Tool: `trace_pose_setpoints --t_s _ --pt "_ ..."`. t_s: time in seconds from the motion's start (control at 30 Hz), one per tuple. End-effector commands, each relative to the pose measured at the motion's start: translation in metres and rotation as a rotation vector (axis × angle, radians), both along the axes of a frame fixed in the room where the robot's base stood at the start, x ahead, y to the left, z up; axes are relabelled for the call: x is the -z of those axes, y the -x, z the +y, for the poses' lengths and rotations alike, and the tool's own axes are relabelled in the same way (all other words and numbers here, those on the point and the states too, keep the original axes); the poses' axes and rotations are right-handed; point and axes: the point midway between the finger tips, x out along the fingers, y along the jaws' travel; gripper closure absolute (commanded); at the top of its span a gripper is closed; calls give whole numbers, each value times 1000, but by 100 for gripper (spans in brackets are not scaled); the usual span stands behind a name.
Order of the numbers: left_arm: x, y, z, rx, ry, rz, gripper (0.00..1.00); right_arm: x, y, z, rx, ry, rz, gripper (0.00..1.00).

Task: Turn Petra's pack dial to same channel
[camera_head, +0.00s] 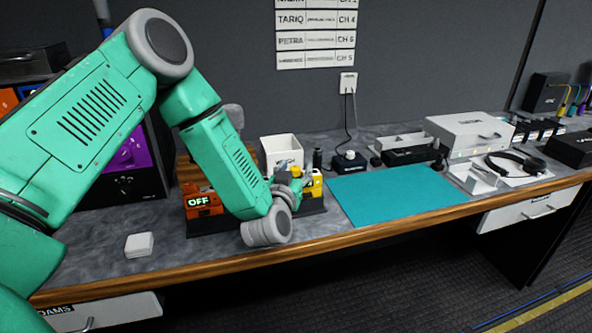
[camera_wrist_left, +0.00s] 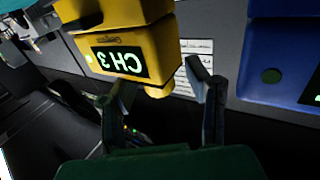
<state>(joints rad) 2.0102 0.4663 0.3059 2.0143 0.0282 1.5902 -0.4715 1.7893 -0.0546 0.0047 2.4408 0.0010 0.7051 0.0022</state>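A yellow pack (camera_head: 313,185) stands in a dark rack (camera_head: 312,207) on the bench. In the left wrist view, the yellow pack (camera_wrist_left: 130,52) appears turned over and reads CH 3. A small yellow knob (camera_wrist_left: 158,90) shows at its edge. My left gripper (camera_head: 291,188) is at the rack beside the yellow pack. In the wrist view its fingers (camera_wrist_left: 163,98) are apart, one on each side of the knob, and contact cannot be told. An orange pack (camera_head: 201,203) reads OFF. The wall list (camera_head: 316,35) shows PETRA with CH 6. No name is readable on the packs. My right gripper is not in view.
A blue pack (camera_wrist_left: 281,50) is close to the right finger. A white bin (camera_head: 281,151) and a charger (camera_head: 349,161) stand behind the rack. A teal mat (camera_head: 395,193) lies clear to the right. A headset (camera_head: 517,163) and a white box (camera_head: 468,132) are farther right.

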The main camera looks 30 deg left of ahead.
Motion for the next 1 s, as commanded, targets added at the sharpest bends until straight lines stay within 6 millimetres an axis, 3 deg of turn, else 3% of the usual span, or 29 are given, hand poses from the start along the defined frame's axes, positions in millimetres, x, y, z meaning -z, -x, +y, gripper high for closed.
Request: trace_pose_setpoints --t_s 0.27,0.7,1.0 --pt "0 7 -3 2 0 1 57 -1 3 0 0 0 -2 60" --pt "2 87 -30 3 1 5 57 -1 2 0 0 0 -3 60" --pt "2 112 -38 0 2 2 57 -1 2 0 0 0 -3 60"
